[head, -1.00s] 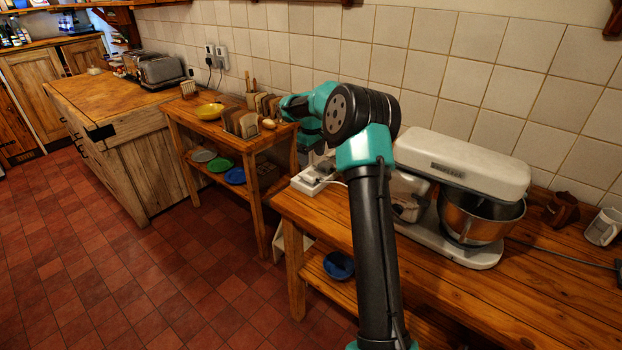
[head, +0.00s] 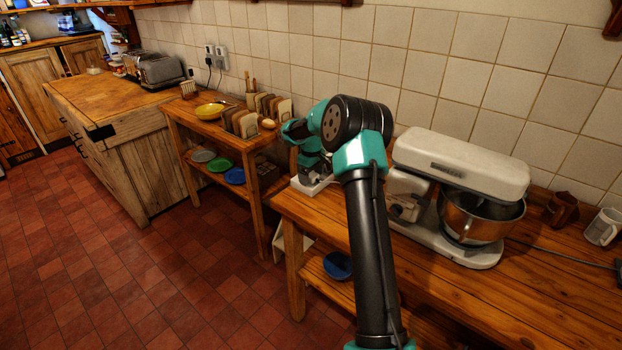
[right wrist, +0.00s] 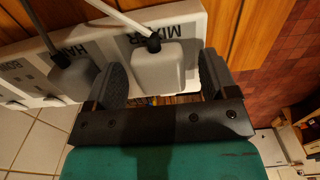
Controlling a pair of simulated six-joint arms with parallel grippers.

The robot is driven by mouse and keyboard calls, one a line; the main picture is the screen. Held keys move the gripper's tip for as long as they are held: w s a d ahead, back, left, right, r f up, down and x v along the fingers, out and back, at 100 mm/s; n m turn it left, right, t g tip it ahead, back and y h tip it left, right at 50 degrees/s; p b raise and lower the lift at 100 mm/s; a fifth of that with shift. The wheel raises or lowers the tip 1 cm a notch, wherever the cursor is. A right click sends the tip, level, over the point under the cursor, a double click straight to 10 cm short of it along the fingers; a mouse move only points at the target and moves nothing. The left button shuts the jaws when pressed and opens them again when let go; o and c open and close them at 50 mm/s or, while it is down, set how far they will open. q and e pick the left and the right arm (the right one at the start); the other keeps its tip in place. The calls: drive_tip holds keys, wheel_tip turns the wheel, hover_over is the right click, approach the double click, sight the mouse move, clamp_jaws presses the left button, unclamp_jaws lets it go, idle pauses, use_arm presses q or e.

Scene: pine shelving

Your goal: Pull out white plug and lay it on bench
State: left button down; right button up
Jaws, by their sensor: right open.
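The white plug (right wrist: 158,68) with a black collar and white cord sits in the white power strip (right wrist: 200,25), at the label that reads like "MIXER". In the right wrist view, my right gripper (right wrist: 162,72) is open, with one finger on each side of the plug. A small gap shows at the right finger; whether the left finger touches is unclear. In the head view, the right gripper (head: 312,177) is low over the strip (head: 303,186) at the bench's left end, and the plug is hidden there. The bench (head: 430,278) is wooden. My left gripper is not in view.
A grey plug (right wrist: 75,76) sits in the strip close beside the left finger. A white stand mixer (head: 455,165) with a metal bowl stands on the bench to the right. Bare bench lies in front of the mixer. A lower wooden shelf unit (head: 187,128) stands to the left.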

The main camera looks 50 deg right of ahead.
sight(311, 174)
idle(0.8)
drive_tip(key=c, duration=1.3)
drive_tip(key=shift+r, duration=0.1)
drive_tip(key=shift+r, duration=2.9)
